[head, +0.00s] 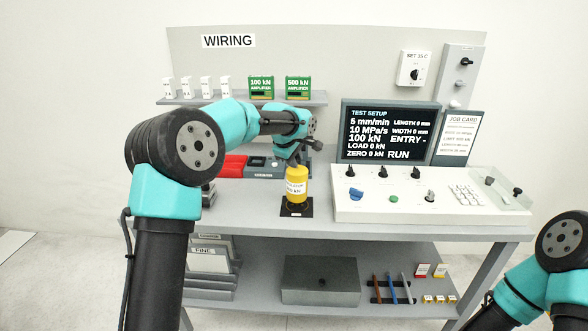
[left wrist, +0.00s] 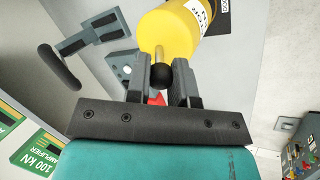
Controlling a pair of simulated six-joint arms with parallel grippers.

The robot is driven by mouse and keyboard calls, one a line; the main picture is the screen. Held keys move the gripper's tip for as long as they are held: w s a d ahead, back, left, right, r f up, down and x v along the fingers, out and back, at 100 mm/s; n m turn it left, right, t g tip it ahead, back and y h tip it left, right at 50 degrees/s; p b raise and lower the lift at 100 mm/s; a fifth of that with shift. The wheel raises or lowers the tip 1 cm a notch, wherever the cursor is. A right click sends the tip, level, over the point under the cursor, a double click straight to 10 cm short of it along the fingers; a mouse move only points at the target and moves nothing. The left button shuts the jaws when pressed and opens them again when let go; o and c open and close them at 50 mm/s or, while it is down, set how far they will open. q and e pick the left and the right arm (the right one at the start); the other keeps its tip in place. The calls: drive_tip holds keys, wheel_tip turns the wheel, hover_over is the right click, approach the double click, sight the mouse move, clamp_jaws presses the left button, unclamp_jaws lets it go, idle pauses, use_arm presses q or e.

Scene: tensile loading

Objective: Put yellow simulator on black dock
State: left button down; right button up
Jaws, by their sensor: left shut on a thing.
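The yellow simulator (head: 296,187) is an upright yellow cylinder with a white label. It also shows in the left wrist view (left wrist: 172,38), with a thin stem and a black ball knob on its end. My left gripper (head: 297,165) is above it, its two fingers (left wrist: 163,82) shut on the stem and knob. The black dock (head: 296,212) is a flat black square on the bench, directly under the simulator in the head view. I cannot tell whether the simulator's base touches it. My right gripper is out of view; only part of that arm shows at the lower right.
A control console (head: 430,203) with knobs stands just right of the dock, below a dark screen (head: 388,132). Red and grey items (head: 234,166) lie left behind. A shelf (head: 240,99) with green amplifier boxes (head: 261,87) is above. A grey box (head: 320,281) sits on the lower shelf.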

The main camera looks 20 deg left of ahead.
sight(295, 171)
use_arm(q)
drive_tip(key=shift+f, duration=0.1)
drive_tip(key=shift+f, duration=1.7)
drive_tip(key=c, duration=1)
unclamp_jaws()
drive_tip(key=v, duration=1.2)
